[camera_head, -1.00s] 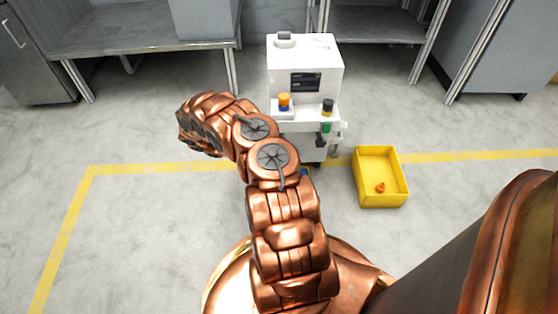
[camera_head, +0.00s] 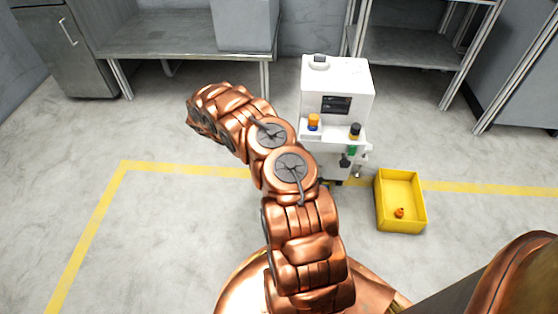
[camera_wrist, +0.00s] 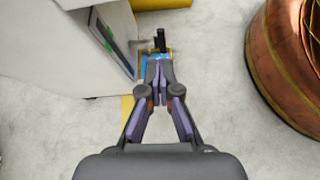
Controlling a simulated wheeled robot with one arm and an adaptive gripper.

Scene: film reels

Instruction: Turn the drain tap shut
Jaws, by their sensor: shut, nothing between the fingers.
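A white machine (camera_head: 337,78) stands on the floor ahead in the head view. Low on its right front are a green part (camera_head: 351,150), a dark fitting (camera_head: 345,161) and a thin metal piece (camera_head: 358,172); I cannot tell for sure which is the drain tap. In the wrist view a black upright handle-like piece (camera_wrist: 160,40) stands just beyond my gripper (camera_wrist: 157,72). My gripper is shut and empty, its tips over or near a blue, orange-edged piece (camera_wrist: 146,64). I cannot tell whether they touch. My gripper is hidden in the head view.
An orange-topped knob (camera_head: 313,121) and a black knob (camera_head: 355,130) sit on the machine's ledge. A yellow bin (camera_head: 389,220) with a small orange object (camera_head: 399,212) stands to its right. A bench (camera_head: 185,44) is behind. Floor left of the machine is clear.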

